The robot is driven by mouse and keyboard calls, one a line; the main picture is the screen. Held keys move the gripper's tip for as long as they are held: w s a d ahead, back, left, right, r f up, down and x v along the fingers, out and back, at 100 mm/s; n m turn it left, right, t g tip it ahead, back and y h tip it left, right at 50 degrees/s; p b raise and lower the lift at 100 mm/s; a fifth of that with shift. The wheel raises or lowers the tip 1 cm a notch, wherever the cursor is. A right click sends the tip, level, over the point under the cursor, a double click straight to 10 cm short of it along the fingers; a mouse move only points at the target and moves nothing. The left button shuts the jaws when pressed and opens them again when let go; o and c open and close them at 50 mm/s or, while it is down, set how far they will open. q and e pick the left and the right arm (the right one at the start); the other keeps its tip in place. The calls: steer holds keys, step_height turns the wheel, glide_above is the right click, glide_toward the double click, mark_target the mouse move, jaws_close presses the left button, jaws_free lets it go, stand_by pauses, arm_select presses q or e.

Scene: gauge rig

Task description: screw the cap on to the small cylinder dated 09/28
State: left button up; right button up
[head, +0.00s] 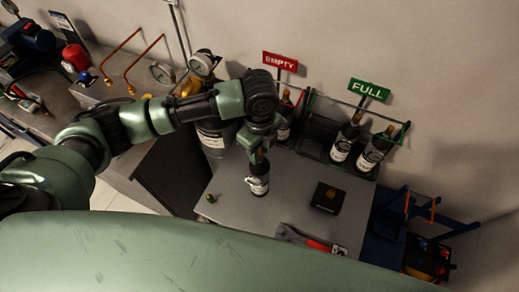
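A small dark cylinder (258,184) with a white label stands upright on the grey bench top, with a brownish top. The label's date is too small to read. My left gripper (258,149) points down directly over this cylinder's top. Its fingers are small and dark, and I cannot tell whether they are shut on the top or around it. A small brass-coloured piece (211,198) lies on the bench to the left; I cannot tell if it is the cap. A black block (322,204) with a brass fitting (331,193) sits to the right. My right gripper is not in view.
A wire rack (318,150) at the back holds similar cylinders (345,138) under a red EMPTY sign (280,61) and a green FULL sign (369,90). A larger grey cylinder (214,140) stands behind my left arm. A red-handled tool (312,240) lies at the front edge.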

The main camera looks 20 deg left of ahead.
arm_select(q)
jaws_close()
steer(key=m, duration=0.3)
steer(key=shift+m, duration=1.1)
steer(key=shift+m, duration=1.5)
steer(key=shift+o, duration=0.2)
jaws_free()
steer(key=o, duration=0.6)
steer(key=shift+c, duration=0.2)
